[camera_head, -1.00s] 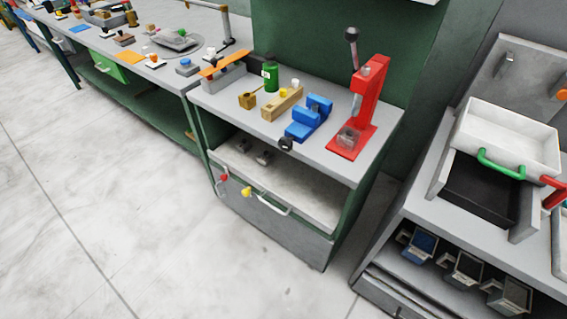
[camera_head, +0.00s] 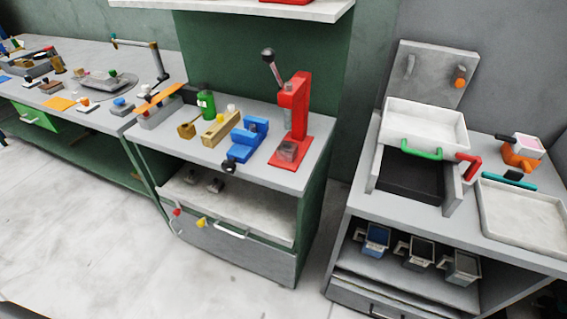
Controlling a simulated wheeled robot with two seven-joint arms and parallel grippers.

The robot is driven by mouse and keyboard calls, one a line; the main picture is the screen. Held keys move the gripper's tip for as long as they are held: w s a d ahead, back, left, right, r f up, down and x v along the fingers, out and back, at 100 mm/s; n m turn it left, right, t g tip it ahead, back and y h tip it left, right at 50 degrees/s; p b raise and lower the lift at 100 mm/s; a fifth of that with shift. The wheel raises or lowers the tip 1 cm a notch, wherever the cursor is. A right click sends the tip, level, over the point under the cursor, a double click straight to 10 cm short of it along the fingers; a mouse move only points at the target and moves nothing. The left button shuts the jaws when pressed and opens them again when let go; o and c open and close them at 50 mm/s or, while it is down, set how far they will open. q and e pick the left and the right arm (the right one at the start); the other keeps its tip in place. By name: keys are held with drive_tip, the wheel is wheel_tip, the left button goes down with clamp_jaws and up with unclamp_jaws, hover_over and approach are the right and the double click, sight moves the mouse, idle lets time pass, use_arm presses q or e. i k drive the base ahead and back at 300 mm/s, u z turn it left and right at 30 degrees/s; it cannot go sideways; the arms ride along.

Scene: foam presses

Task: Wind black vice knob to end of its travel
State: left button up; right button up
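The blue vice (camera_head: 248,136) sits on the grey top of the green workbench, near its front edge. Its black knob (camera_head: 229,167) faces the front and sticks out at the bench's front edge. The vice jaws look slightly apart, but the gap is too small to judge. Neither of my grippers shows in the head view, and nothing touches the vice or knob.
A red arbor press (camera_head: 293,119) stands right of the vice. A wooden block (camera_head: 221,130) and a green bottle (camera_head: 206,103) stand left of it. A second bench with a white tray (camera_head: 425,122) stands at right. Floor in front is clear.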

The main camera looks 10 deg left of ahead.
sight(229, 165)
drive_tip(key=z, duration=0.65)
drive_tip(key=i, duration=0.8)
drive_tip(key=u, duration=2.1)
